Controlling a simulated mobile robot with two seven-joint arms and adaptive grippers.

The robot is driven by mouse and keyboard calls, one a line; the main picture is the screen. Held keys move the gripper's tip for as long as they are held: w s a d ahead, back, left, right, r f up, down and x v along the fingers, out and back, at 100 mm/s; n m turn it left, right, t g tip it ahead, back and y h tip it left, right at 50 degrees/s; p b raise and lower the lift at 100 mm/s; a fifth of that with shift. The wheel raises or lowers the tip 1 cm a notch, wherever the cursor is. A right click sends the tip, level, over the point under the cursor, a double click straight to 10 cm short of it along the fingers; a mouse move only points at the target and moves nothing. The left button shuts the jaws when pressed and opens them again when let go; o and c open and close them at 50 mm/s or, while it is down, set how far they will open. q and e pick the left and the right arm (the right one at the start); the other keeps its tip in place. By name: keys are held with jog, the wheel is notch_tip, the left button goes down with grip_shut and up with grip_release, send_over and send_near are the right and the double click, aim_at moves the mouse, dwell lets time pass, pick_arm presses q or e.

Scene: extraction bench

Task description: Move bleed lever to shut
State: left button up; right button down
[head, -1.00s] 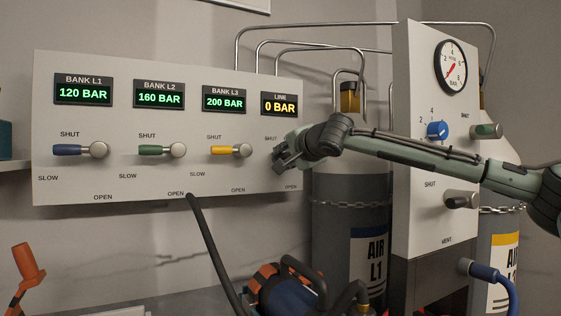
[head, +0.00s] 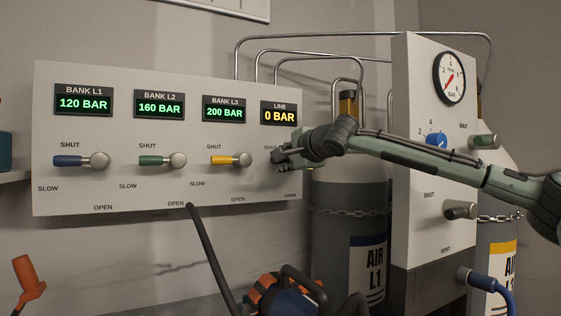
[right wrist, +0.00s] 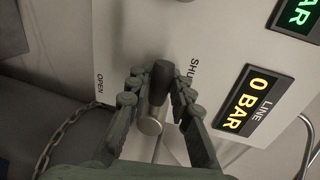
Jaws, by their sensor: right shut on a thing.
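The lever under the LINE display has a black handle (right wrist: 162,77) and a round metal hub (right wrist: 150,124) in the right wrist view. No bleed label is legible, but it is the lever my right gripper (right wrist: 158,92) holds. The fingers are shut on the handle from both sides. The SHUT label is beside the handle and the OPEN label is on the opposite side. In the head view my right gripper (head: 284,158) is at the panel's right end and hides this lever. My left gripper is not in view.
The panel (head: 110,135) has blue, green and yellow levers (head: 223,160) left of my gripper. The LINE display (head: 279,113) reads 0 BAR. A second panel (head: 415,90) with a gauge and a blue knob stands behind my right forearm. Grey cylinders stand between and behind.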

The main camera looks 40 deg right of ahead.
jog(key=shift+r, duration=0.1)
jog(key=c, duration=1.3)
grip_release()
jog(key=shift+v, duration=6)
